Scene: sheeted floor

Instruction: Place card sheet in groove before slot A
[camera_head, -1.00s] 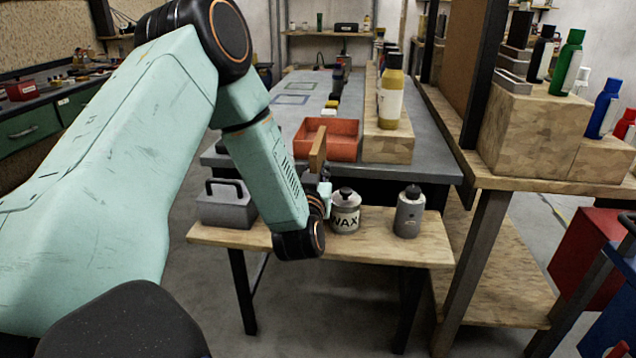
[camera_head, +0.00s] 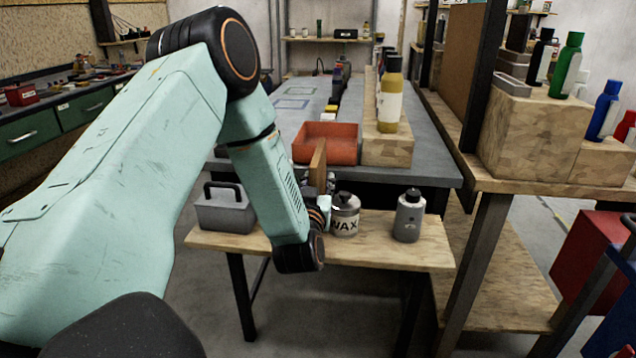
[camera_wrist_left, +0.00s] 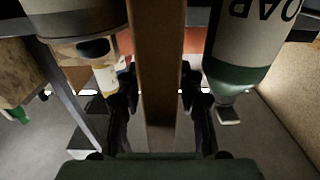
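A thin brown card sheet (camera_head: 318,164) stands upright in my left gripper (camera_head: 322,200). In the left wrist view, the sheet (camera_wrist_left: 158,70) runs up the middle between the two dark fingers of the gripper (camera_wrist_left: 159,108), which press against it from both sides. In the head view the gripper is partly hidden by my own forearm, with the sheet in front of the grey bench, beside the orange-red tray (camera_head: 340,150). I cannot make out the groove or slot A. My right gripper is not in view.
A wax can (camera_head: 345,215) and a grey bottle (camera_head: 408,217) stand on the low wooden bench (camera_head: 385,252), right of the gripper. A grey toolbox (camera_head: 225,212) stands left. A long wooden block (camera_head: 388,150) carries a yellow bottle (camera_head: 390,100). The wrist view shows a green-ended labelled bottle (camera_wrist_left: 245,40) close by.

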